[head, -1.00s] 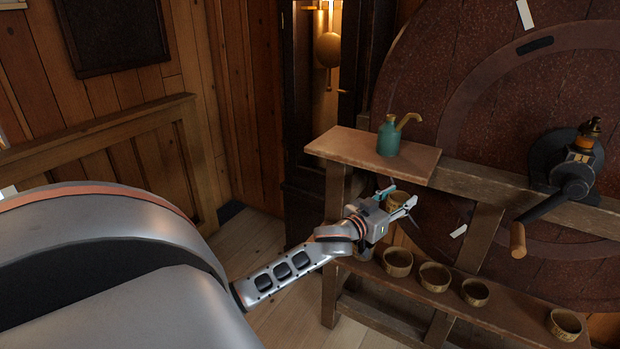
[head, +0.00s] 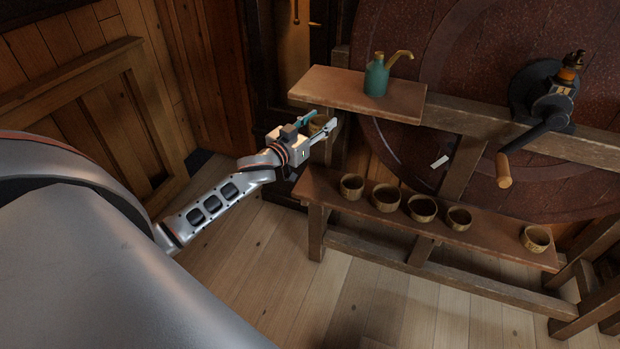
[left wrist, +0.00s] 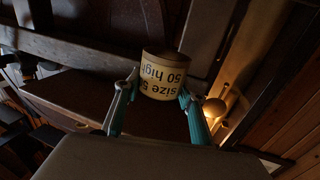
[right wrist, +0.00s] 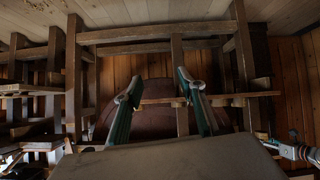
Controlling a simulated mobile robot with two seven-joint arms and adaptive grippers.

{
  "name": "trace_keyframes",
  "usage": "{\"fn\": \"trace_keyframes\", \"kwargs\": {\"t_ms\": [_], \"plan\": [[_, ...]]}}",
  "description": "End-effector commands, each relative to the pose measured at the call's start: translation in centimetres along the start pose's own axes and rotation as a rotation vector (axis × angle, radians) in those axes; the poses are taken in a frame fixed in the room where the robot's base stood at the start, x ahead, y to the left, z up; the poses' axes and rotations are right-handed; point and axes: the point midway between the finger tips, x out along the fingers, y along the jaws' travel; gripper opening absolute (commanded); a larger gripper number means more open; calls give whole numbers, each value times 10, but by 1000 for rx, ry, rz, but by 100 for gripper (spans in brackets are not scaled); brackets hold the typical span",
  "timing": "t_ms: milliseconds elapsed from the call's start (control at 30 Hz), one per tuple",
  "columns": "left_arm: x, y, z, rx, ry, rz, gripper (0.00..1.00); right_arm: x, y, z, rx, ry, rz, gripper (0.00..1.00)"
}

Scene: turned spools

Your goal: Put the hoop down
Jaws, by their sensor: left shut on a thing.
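The hoop is a short tan ring with dark print. My left gripper (head: 325,122) is shut on the hoop (head: 317,125), in front of the upper board's near edge and above the lower shelf's left end. In the left wrist view the hoop (left wrist: 163,80) sits between the two fingertips, its label upside down, reading "50 high" and part of a size. In the head view the gripper partly hides it. My right gripper (right wrist: 158,82) shows only in the right wrist view, its fingers apart with nothing between them.
Several similar tan rings (head: 387,198) stand in a row on the lower shelf (head: 490,246), with a wide gap before the rightmost. The upper board (head: 335,88) carries a green oil can (head: 376,78). A crank handle (head: 504,170) juts out at right.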

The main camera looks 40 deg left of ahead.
Motion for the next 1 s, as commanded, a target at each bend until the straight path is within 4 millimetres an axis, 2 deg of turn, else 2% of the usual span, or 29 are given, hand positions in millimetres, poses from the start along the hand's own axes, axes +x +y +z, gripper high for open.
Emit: {"fn": "trace_keyframes", "kwargs": {"t_ms": [400,533,700,867,1000], "plan": [[-1,0,103,-3,-9,-2,31,14,-6,46,-7,-43,-6,40],[-1,0,133,-3,-9,-2,31,17,-4,47,-19,-37,1,40],[-1,0,153,-2,-6,-1,31,22,3,42,-31,-22,14,40],[0,0,158,-1,-1,-1,31,26,8,38,-37,-13,21,40],[-1,1,176,-2,-7,-1,31,29,6,43,-39,-16,20,40]]}}
